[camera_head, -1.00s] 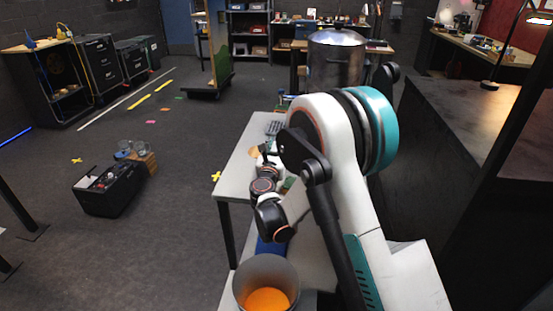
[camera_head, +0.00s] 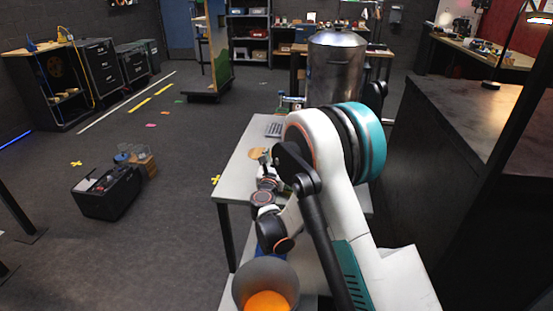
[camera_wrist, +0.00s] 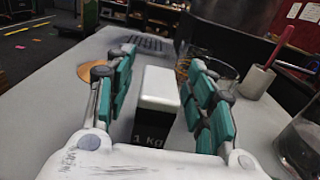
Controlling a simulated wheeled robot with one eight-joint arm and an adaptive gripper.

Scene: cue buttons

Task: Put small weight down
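A small block weight (camera_wrist: 158,115) with a white top and a black front marked "1 KG" stands upright between the fingers of my gripper (camera_wrist: 162,60) in the wrist view. The teal finger pads are spread on either side of it. Narrow gaps show beside the block, so the fingers appear open around it. Its base is hidden by my gripper's body, so I cannot tell whether it touches the table. In the head view my gripper (camera_head: 266,160) is small and low over the pale table (camera_head: 238,165), and the weight is not clear there.
A round wooden disc (camera_wrist: 93,68) lies left of my gripper, and a grey keypad-like panel (camera_wrist: 150,43) lies beyond. A glass bowl (camera_wrist: 220,68), a pale cup (camera_wrist: 258,80) and a dark glass vessel (camera_wrist: 303,142) stand to the right. A bucket with orange contents (camera_head: 266,300) is in front.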

